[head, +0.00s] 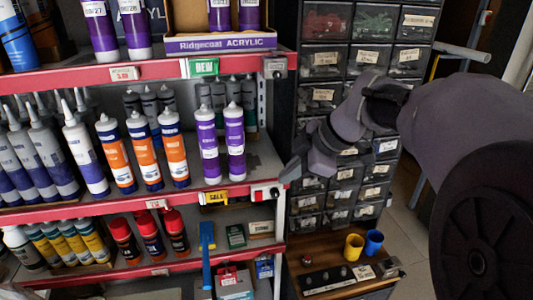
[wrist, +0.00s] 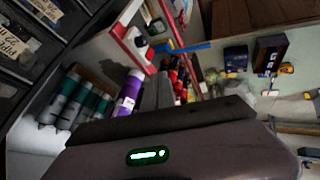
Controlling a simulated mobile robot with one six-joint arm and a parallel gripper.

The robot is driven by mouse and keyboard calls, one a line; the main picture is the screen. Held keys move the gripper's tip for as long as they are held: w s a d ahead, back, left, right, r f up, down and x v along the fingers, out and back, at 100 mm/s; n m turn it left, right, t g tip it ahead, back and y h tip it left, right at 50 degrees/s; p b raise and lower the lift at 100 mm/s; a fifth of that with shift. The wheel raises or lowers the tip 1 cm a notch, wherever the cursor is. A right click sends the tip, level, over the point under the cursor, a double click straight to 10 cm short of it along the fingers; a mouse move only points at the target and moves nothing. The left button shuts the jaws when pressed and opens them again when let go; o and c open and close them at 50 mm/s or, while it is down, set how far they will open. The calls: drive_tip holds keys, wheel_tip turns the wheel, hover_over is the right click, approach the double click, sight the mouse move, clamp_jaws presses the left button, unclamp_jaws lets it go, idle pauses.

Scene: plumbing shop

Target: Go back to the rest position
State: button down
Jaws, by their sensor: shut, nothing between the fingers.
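My gripper (head: 291,172) is at the right end of the middle shelf, in front of the drawer cabinet. It is shut and empty. My arm reaches to it from the right side of the head view. In the wrist view the closed fingers (wrist: 158,93) point towards the shelf, beside a purple tube (wrist: 130,91). The fingertips look close to the shelf's end, but I cannot tell whether they touch it.
Red-edged shelves (head: 120,202) with several tubes and cans fill the left. The drawer cabinet (head: 325,62) stands behind my arm. A wooden counter (head: 318,247) below holds a yellow cup (head: 354,247) and a blue cup (head: 374,242). Open floor (head: 405,226) lies right of the cabinet.

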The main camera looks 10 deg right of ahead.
drive_tip(key=s+a+f+m+h, duration=0.1)
drive_tip(key=s+a+f+m, duration=0.1)
drive_tip(key=s+m, duration=0.4)
drive_tip(key=s+a+f+m+h, duration=0.1)
drive_tip(key=s+a+f+m, duration=0.1)
drive_tip(key=s+m, duration=0.5)
drive_tip(key=s+a+f+m, duration=0.2)
drive_tip(key=s+f+m, duration=0.1)
drive_tip(key=s+m, duration=0.4)
drive_tip(key=s, duration=0.3)
drive_tip(key=shift+s+a+h, duration=0.15)
drive_tip(key=shift+a+h, duration=0.15)
drive_tip(key=shift+h, duration=0.1)
